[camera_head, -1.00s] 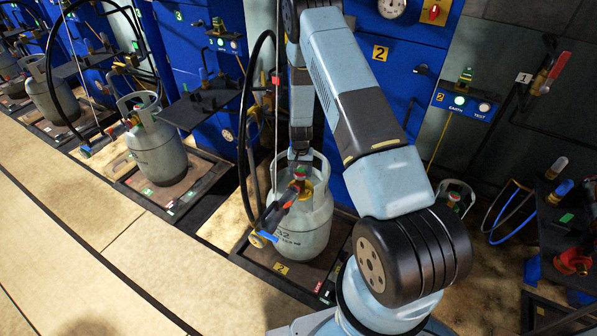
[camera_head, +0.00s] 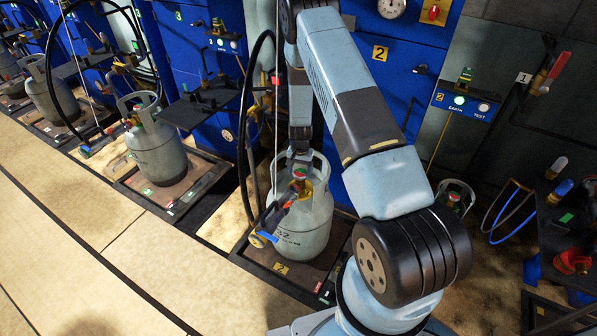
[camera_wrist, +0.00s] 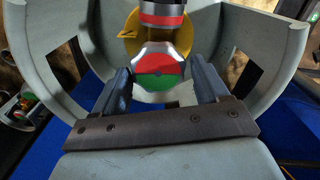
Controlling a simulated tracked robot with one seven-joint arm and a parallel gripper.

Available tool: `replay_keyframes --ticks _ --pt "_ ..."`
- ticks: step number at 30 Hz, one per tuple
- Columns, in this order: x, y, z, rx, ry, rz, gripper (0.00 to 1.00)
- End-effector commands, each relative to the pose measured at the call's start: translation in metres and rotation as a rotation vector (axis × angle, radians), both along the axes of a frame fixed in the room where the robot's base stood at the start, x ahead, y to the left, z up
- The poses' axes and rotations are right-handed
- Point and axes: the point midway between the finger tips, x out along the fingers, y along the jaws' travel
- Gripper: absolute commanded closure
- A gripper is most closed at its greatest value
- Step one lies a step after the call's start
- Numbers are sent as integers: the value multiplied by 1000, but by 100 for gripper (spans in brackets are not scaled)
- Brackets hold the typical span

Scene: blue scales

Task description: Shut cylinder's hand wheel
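The grey gas cylinder (camera_head: 312,232) stands upright on the scale marked 2 (camera_head: 283,268) in the head view. Its hand wheel (camera_head: 300,173) sits at the top, inside the collar. In the wrist view the hand wheel (camera_wrist: 160,72) has a red and green top face. My gripper (camera_head: 300,157) is just above the wheel, inside the collar opening. In the wrist view my gripper (camera_wrist: 160,84) has its fingers apart, one on each side of the wheel. A narrow gap seems to show at each side; contact lower down is hidden.
The cylinder's collar (camera_wrist: 235,50) curves closely around the fingers. A red and silver fitting (camera_wrist: 162,12) and a yellow ring (camera_wrist: 126,38) lie just beyond the wheel. A black hose (camera_head: 243,130) runs left of the cylinder. Another cylinder (camera_head: 158,150) stands further left.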

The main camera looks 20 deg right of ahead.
Motion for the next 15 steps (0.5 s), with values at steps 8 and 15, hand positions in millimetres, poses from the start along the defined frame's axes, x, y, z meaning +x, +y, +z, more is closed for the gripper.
replay_keyframes --ticks 8,15 --pt "-1 0 -1 0 4 0 8" --pt "-1 0 3 -1 3 0 8"
